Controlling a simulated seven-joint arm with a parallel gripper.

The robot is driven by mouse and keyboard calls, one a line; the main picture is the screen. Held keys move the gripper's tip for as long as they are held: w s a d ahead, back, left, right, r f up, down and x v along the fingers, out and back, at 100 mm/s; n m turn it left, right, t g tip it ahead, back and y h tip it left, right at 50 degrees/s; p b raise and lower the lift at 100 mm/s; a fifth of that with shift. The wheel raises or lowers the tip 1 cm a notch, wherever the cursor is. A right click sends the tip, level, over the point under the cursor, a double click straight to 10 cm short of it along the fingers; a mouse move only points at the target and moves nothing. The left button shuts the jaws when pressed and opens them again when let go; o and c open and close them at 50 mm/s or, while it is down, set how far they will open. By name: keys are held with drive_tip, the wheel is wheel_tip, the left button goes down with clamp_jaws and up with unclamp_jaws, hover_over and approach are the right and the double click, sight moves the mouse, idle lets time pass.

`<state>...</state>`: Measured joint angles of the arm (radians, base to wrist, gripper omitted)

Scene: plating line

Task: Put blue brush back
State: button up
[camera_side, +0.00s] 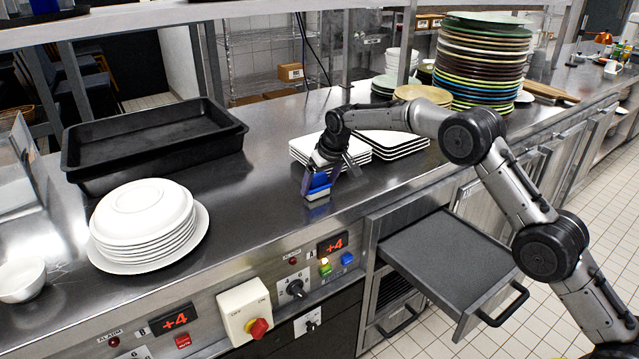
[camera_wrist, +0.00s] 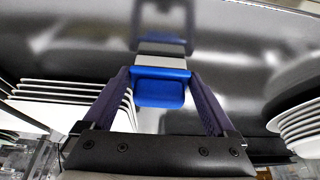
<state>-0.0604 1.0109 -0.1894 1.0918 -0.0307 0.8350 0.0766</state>
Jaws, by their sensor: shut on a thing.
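The blue brush (camera_side: 318,184) has a blue body and a pale lower edge. My gripper (camera_side: 316,188) is shut on it near the front edge of the steel counter, in front of the white square plates. In the wrist view the blue brush (camera_wrist: 160,88) sits between the two fingers of my gripper (camera_wrist: 162,85), with its pale edge facing away from my wrist. I cannot tell whether the brush touches the counter.
White square plates (camera_side: 400,143) are stacked right behind my gripper. Round white plates (camera_side: 148,222) and black trays (camera_side: 150,145) stand to the left. An open drawer (camera_side: 450,258) juts out below right. The counter (camera_side: 255,190) between the stacks is bare.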

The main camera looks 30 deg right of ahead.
drive_tip(key=shift+f, duration=0.1)
drive_tip(key=o, duration=1.1)
drive_tip(key=v, duration=1.2)
drive_tip(key=shift+r, duration=0.25)
drive_tip(key=s+d+r, duration=0.1)
drive_tip(key=s+r, duration=0.4)
drive_tip(key=s, duration=0.7)
drive_tip(key=s+d+r, duration=0.2)
drive_tip(key=s+r, duration=0.4)
drive_tip(key=s, duration=0.7)
drive_tip(key=s+f, duration=0.4)
drive_tip(key=s, duration=0.7)
drive_tip(key=s+f+t, duration=0.1)
drive_tip(key=s+f, duration=0.3)
drive_tip(key=s, duration=0.6)
drive_tip(key=shift+s+d, duration=0.3)
drive_tip(key=shift+s, duration=0.05)
